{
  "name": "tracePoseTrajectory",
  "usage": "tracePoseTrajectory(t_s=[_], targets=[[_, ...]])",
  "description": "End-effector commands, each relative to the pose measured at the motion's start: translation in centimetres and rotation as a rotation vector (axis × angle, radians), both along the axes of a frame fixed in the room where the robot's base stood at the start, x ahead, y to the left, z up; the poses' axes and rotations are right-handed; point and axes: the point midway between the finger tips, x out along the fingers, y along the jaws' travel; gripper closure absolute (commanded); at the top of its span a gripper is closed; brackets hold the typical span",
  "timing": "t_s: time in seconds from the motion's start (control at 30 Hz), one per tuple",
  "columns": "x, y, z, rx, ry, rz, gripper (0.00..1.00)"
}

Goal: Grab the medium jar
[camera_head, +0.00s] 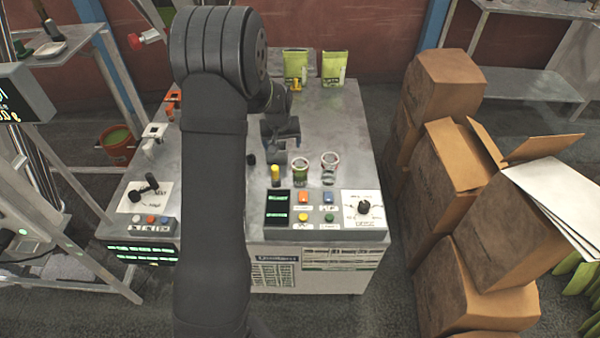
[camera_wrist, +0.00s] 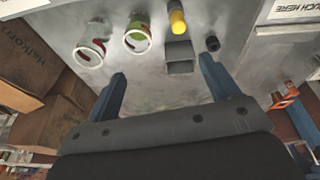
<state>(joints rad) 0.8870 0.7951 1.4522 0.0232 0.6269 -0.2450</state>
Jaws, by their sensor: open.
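Two white-rimmed jars of similar size stand upright on the machine top. One jar (camera_head: 300,175) holds green contents, and it also shows in the wrist view (camera_wrist: 136,42). The other jar (camera_head: 329,172) is clear and looks empty; it also shows in the wrist view (camera_wrist: 91,52). I cannot tell for sure which is the medium one. My gripper (camera_head: 281,140) is open and empty, above the metal top and behind the jars. In the wrist view its blue fingers (camera_wrist: 162,76) are spread apart, with both jars beyond them.
A yellow-capped cylinder (camera_head: 275,176) stands left of the green jar, with a small black knob (camera_head: 251,159) beside it. A control panel (camera_head: 327,228) lies in front. Green pouches (camera_head: 334,68) stand at the back. Cardboard boxes (camera_head: 480,215) are stacked at right.

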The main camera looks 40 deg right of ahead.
Motion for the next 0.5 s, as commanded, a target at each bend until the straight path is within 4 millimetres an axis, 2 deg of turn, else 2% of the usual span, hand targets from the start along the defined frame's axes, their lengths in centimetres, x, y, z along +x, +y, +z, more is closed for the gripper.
tracePoseTrajectory(t_s=[0.03, 0.1, 0.23, 0.37, 0.5], targets=[[-1.2, -1.0, -1.4, 0.003, -0.034, -0.008, 0.20], [-2.3, -2.1, -2.6, -0.009, -0.077, -0.013, 0.20], [-3.8, -3.4, -4.1, -0.032, -0.117, -0.023, 0.20], [-4.2, -4.0, -4.9, -0.045, -0.129, -0.025, 0.20], [-3.6, -4.5, -6.7, -0.043, -0.129, -0.024, 0.20]])
